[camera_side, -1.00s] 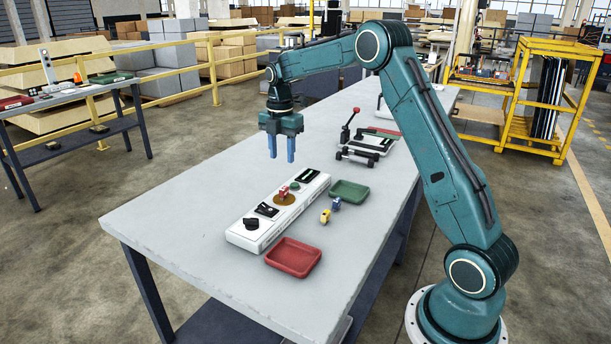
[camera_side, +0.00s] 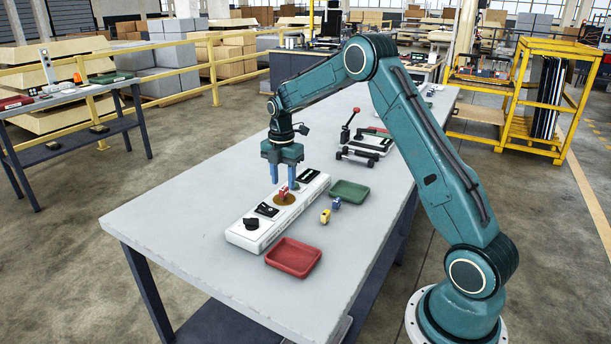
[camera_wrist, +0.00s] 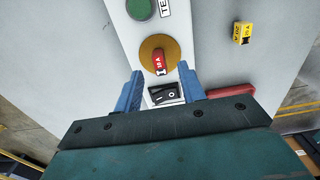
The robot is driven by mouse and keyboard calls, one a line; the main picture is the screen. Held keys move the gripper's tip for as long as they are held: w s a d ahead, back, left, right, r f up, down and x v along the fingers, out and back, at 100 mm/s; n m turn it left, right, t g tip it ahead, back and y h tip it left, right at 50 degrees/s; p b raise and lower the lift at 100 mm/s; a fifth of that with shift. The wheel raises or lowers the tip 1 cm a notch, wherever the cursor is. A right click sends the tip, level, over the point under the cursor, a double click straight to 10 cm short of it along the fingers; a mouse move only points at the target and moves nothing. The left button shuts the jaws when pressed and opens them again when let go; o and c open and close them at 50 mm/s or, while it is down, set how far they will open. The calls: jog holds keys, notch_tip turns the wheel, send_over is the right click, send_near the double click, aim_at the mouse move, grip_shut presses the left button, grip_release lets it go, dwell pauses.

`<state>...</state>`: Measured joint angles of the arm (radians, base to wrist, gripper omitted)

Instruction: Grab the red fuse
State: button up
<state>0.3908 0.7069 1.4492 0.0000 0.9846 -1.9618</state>
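The red fuse (camera_side: 283,192) stands on a round orange-brown patch (camera_side: 289,199) of the white panel (camera_side: 249,236). In the wrist view the red fuse (camera_wrist: 159,61) shows small markings on its top. My gripper (camera_side: 283,180) is open and empty, pointing down just above the panel by the fuse. In the wrist view my gripper's two blue fingers (camera_wrist: 161,82) are spread apart, with the fuse ahead of and between their tips. I cannot tell whether a finger touches it.
The panel also carries a black rocker switch (camera_wrist: 165,93), a black knob (camera_side: 251,224) and a green button (camera_wrist: 139,8). A red tray (camera_side: 293,272), a green tray (camera_side: 366,191), a yellow fuse (camera_side: 325,216) and a blue fuse (camera_side: 336,203) are nearby. The table's left side is clear.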

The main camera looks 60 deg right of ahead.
aim_at(284, 188)
jog(key=shift+f, duration=1.95)
jog(key=shift+c, duration=0.4)
grip_shut()
